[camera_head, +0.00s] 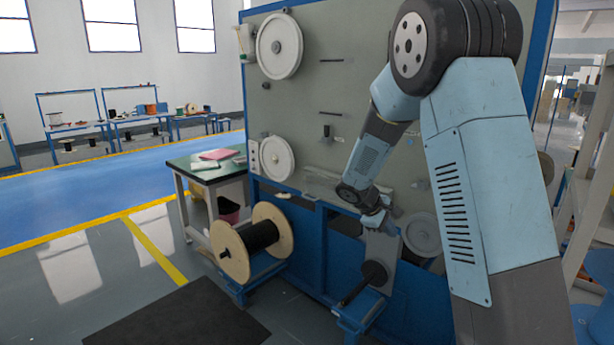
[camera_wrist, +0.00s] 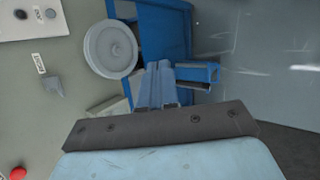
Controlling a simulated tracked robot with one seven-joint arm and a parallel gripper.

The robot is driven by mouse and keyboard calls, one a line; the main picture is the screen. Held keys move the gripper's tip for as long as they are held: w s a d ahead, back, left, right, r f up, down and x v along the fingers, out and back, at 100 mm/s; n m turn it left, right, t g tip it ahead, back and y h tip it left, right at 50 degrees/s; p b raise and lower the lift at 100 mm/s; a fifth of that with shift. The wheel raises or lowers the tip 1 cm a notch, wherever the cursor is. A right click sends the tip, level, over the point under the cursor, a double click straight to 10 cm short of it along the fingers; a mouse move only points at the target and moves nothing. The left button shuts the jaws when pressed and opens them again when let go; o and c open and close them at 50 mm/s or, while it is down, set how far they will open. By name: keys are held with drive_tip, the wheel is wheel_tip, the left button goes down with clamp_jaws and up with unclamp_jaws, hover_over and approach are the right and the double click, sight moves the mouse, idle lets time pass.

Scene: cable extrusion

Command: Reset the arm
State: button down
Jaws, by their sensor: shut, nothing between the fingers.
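My arm rises at the right of the head view, bends at its elbow and reaches down in front of the grey machine panel (camera_head: 345,100). My gripper (camera_head: 382,222) is at its lower end, in front of the machine's lower part and above a dark spindle (camera_head: 374,273). In the wrist view my gripper (camera_wrist: 158,68) has its two fingers together with nothing held. A white wheel (camera_wrist: 112,48) shows just to the left of the fingers in that view. Blue framework is behind them. The exact gap between fingertips and machine cannot be told.
A wooden spool (camera_head: 232,252) with black cable stands on a low blue stand at left. A green-topped table (camera_head: 186,162) holds papers and a pink item. A red button (camera_wrist: 18,172) shows on the panel. Open floor (camera_head: 80,270) lies at left.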

drive_tip(key=s+d+r+m+y, duration=0.2)
drive_tip(key=s+r+m+y, duration=0.25)
drive_tip(key=s+r, duration=1.15)
drive_tip(key=s+a+r+m+t+y, duration=0.1)
drive_tip(key=s+r+m, duration=0.1)
drive_tip(key=s, duration=0.7)
drive_tip(key=s+a+r+m+t+y, duration=0.1)
drive_tip(key=s+r+m+t, duration=0.1)
drive_tip(key=s, duration=0.8)
drive_tip(key=shift+a+m+y, duration=0.35)
drive_tip(key=shift+m, duration=0.1)
